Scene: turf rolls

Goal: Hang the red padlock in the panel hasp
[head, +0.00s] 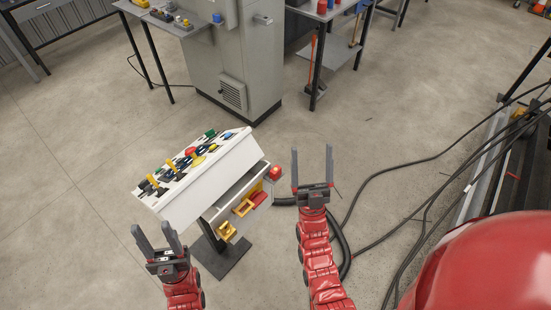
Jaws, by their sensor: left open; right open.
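A small red item (275,172) sits at the right edge of the white control console (215,178); it may be the red padlock, but it is too small to be sure. Another red piece (258,198) lies in the console's open lower compartment, beside yellow pieces (243,208). I cannot make out the panel hasp for certain. My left gripper (157,238) is open and empty, in front of the console's lower left. My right gripper (312,168) is open and empty, fingers pointing up the picture, to the right of the small red item and apart from it.
The console top carries levers and buttons. A grey cabinet (235,60) stands behind it, with a workbench (190,22) at left and a table (335,12) at right. Black cables (400,168) and a hose cross the floor at right. Open floor lies left of the console.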

